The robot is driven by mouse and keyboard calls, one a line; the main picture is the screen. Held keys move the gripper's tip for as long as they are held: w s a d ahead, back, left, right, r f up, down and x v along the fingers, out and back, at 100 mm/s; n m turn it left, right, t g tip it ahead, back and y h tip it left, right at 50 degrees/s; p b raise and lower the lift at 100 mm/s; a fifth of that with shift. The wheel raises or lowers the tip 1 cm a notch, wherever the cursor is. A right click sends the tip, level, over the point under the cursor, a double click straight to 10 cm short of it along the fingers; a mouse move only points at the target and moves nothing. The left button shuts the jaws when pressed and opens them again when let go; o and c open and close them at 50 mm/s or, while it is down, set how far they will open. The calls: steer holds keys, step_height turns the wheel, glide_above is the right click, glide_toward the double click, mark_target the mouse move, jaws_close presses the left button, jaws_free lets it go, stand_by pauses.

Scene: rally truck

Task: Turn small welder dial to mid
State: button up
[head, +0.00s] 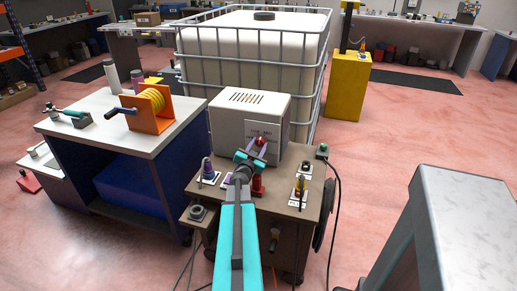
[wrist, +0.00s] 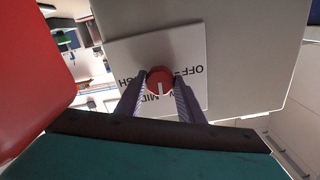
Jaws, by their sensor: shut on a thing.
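The small dial (head: 261,141) is a red round knob on the front of the white welder box (head: 262,102). In the wrist view the dial (wrist: 160,80) sits on a pale label plate (wrist: 190,52) with upside-down words, of which OFF and MID are readable; the others are partly covered. Its white mark points down in the picture, toward the lettering by MID; the exact setting is hard to tell. My gripper (wrist: 160,88) is shut on the dial, one purple-grey finger on each side. In the head view my gripper (head: 258,148) is at the box front.
The welder stands on a brown cart (head: 285,222) with small fixtures on its top. A workbench (head: 100,125) with an orange reel (head: 150,108) is at left. A caged white tank (head: 240,45) stands behind. A grey metal block (head: 460,215) is at right; floor is open between.

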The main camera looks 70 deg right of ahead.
steer(key=shift+f+m+b, duration=0.1)
steer(key=shift+m+b, duration=0.3)
steer(key=shift+m, duration=0.5)
steer(key=o, duration=1.1)
steer(key=shift+c, duration=0.2)
steer(key=shift+a, duration=0.2)
steer(key=a+p, duration=0.2)
steer(key=a, duration=0.9)
steer(key=shift+s+r, duration=0.25)
steer(key=shift+s, duration=0.05)
steer(key=a+p, duration=0.2)
steer(key=p, duration=0.2)
steer(key=shift+s+a+f+p, duration=0.1)
steer(key=shift+a+p, duration=0.05)
steer(key=shift+p, duration=0.2)
